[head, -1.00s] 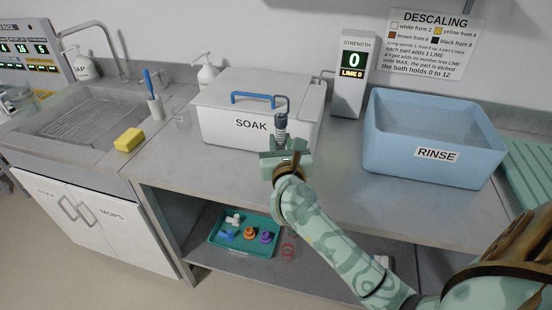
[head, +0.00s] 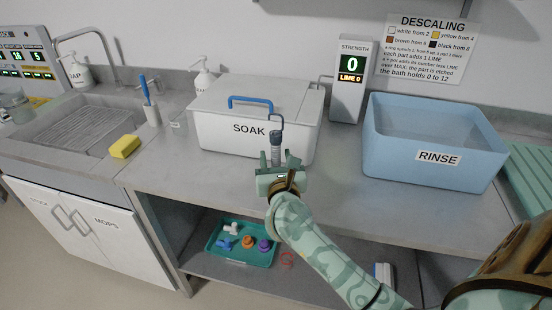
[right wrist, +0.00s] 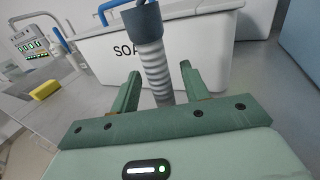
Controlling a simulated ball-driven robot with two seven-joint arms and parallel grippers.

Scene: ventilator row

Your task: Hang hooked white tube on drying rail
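A grey-white ribbed tube (head: 276,143) with a hook-shaped top stands roughly upright in front of the soak bin. In the right wrist view the tube (right wrist: 153,65) has a dark grey collar and leans slightly left. My right gripper (head: 277,160) is around its lower part, with one finger on each side. In the right wrist view the fingers (right wrist: 161,78) are apart, with a gap on both sides of the tube. The tube's lower end is hidden behind my gripper, so I cannot tell what supports it. I cannot make out a drying rail. My left gripper is out of view.
The white soak bin (head: 220,133) with a blue-handled lid is behind the tube. A blue rinse tub (head: 400,165) is to the right. The strength meter (head: 350,95) reads 0. A teal tray (head: 212,243) of small parts is on the lower shelf. A yellow sponge (head: 125,146) is by the sink.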

